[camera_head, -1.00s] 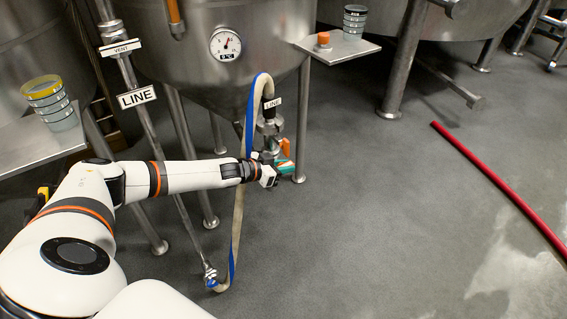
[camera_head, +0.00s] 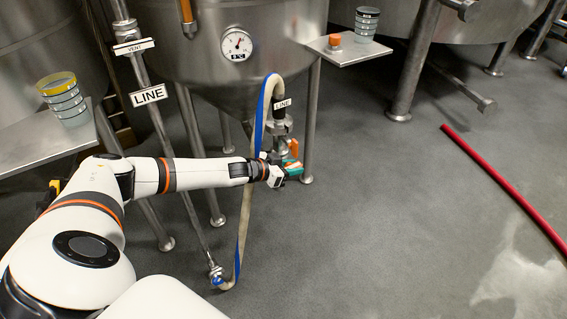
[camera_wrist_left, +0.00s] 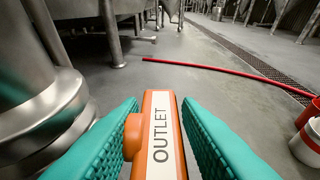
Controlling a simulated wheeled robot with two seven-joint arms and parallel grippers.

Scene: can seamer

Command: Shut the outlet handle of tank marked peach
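The orange outlet handle (camera_wrist_left: 160,130), with a white label reading OUTLET, lies between the teal fingers of my left gripper (camera_wrist_left: 161,110) in the left wrist view. The fingers are open on either side of it, with narrow gaps at their tips. In the head view the handle (camera_head: 294,148) shows small at the valve under the steel tank (camera_head: 225,75), with my left gripper (camera_head: 290,170) at it. The tank has a round dial; I see no peach mark. My right gripper is not in view.
A LINE sign (camera_head: 149,95) is on a pipe to the left. Tank legs stand around. A red hose (camera_head: 500,188) lies on the open floor to the right.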

